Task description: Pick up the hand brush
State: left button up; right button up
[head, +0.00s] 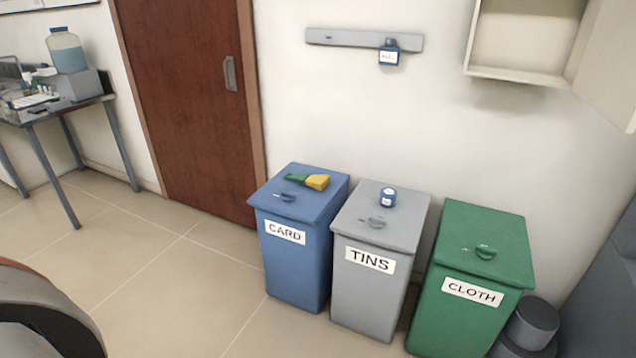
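The hand brush (309,181) lies on the closed lid of the blue CARD bin (295,258). It has a green handle pointing left and a yellow head at the right. It lies behind the lid's small handle, near the lid's back edge. Neither of my grippers shows in the head view, so I cannot see whether they are open or shut.
A grey TINS bin (365,300) with a small blue jar (388,197) on its lid and a green CLOTH bin (470,318) stand to the right. A table (55,108) stands far left. An open wall cabinet (525,45) hangs upper right. Floor left of the bins is clear.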

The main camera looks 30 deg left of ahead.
aim_at(319, 182)
jog(key=j+z, duration=0.25)
jog(key=z, duration=0.2)
jog(key=j+z, duration=0.3)
jog(key=z, duration=0.15)
jog(key=j+z, duration=0.2)
jog(key=j, duration=0.3)
jog(key=k+j+z, duration=0.2)
jog(key=j, duration=0.7)
jog(key=k+j+z, duration=0.1)
jog(key=j, duration=0.3)
jog(key=k+j+z, duration=0.1)
jog(key=j, duration=0.25)
jog(key=k+j, duration=0.15)
jog(key=j, duration=0.25)
jog(key=j+z, duration=0.1)
jog(key=j, duration=0.3)
jog(key=k, duration=0.05)
